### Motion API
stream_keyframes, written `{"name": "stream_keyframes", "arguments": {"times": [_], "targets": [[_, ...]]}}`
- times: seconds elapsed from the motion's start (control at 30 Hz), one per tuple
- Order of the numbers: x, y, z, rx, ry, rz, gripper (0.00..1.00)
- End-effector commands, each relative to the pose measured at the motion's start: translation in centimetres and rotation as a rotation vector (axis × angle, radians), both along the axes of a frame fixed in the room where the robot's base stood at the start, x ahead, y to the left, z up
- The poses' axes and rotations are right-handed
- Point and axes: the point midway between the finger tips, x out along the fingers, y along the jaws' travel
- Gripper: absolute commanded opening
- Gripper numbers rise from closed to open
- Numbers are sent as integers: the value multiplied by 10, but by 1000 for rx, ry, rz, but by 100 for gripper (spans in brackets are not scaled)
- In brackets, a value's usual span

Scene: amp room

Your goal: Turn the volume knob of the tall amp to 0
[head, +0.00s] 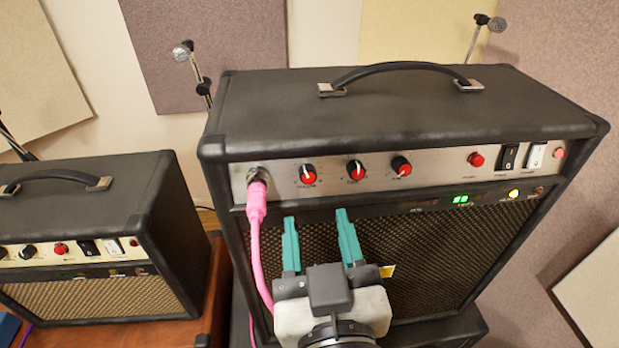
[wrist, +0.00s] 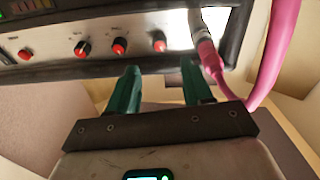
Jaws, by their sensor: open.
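The tall amp (head: 400,110) is a black cabinet with a silver control strip (head: 435,165). Three red-capped knobs with dark skirts sit in a row on it: left knob (head: 308,174), middle knob (head: 356,170) and right knob (head: 401,167). Their labels are too small to read surely, so I cannot tell which is volume. The wrist view shows the same row reversed, with the left knob (wrist: 158,42) nearest the jack. My gripper (head: 316,217) has teal fingers, open and empty, in front of the grille below the left and middle knobs. It also shows in the wrist view (wrist: 162,77), apart from the knobs.
A pink cable (head: 256,215) is plugged into the jack left of the knobs and hangs beside my gripper. A red button (head: 476,159) and rocker switches (head: 508,157) are at the strip's right. A smaller amp (head: 90,235) stands at left on a wooden surface.

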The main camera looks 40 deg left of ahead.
Motion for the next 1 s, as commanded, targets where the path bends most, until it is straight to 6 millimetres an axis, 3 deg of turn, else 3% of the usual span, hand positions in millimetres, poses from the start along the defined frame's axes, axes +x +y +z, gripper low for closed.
{"name": "stream_keyframes", "arguments": {"times": [0.2, 0.4, 0.83, 1.0], "targets": [[27, 32, 2, 0, 0, 1, 50], [44, 52, 1, -1, -1, 1, 50], [51, 59, 0, 0, 0, 0, 50], [51, 59, 0, 0, 0, 0, 36]]}}
